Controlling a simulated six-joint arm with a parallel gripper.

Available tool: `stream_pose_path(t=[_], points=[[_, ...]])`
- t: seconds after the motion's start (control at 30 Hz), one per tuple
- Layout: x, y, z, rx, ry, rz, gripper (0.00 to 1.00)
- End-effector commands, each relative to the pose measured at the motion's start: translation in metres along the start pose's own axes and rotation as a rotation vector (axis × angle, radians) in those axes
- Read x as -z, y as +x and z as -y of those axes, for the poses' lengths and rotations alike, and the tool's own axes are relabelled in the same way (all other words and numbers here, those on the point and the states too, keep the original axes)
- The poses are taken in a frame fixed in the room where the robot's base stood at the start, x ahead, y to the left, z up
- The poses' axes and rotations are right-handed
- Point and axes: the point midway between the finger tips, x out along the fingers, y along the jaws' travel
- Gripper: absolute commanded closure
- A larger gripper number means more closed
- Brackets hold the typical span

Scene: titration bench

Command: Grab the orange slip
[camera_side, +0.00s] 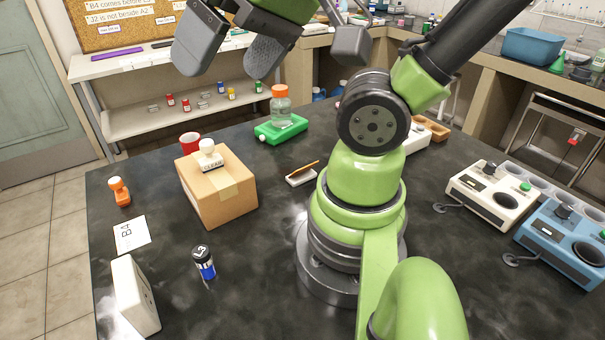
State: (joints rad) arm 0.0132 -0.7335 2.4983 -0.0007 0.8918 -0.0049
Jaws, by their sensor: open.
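I see no paper slip that is clearly orange. A thin orange strip or stick (303,169) lies on a small white block (300,178) at the middle of the dark bench, left of my arm's base. I cannot tell whether it is the slip. A white slip (131,234) marked B4 lies flat at the bench's left. My gripper (227,64) is at the top of the side view, its two grey fingers apart with nothing between them. It is high above the bench, up and left of the orange strip.
A cardboard box (222,197) bears a white stamp-like piece (207,158). An orange bottle (120,191), a blue vial (204,264) and a white block (135,295) stand left. Devices (485,197) stand right.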

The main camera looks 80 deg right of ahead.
Motion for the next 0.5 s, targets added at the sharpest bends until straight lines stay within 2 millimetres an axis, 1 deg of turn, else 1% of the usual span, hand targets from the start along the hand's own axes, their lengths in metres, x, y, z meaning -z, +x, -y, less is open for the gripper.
stream_pose_path(t=[0.07, 0.17, 0.27, 0.33, 0.43, 0.47, 0.5], points=[[0.007, 0.008, -0.008, -0.045, 0.018, 0.011, 0.0], [0.022, 0.024, -0.03, -0.139, 0.054, 0.038, 0.0], [0.036, 0.045, -0.065, -0.249, 0.101, 0.087, 0.0], [0.041, 0.059, -0.093, -0.316, 0.133, 0.128, 0.0], [0.04, 0.076, -0.138, -0.393, 0.181, 0.196, 0.0], [0.038, 0.081, -0.151, -0.411, 0.196, 0.218, 0.0], [0.033, 0.087, -0.169, -0.432, 0.218, 0.248, 0.0]])
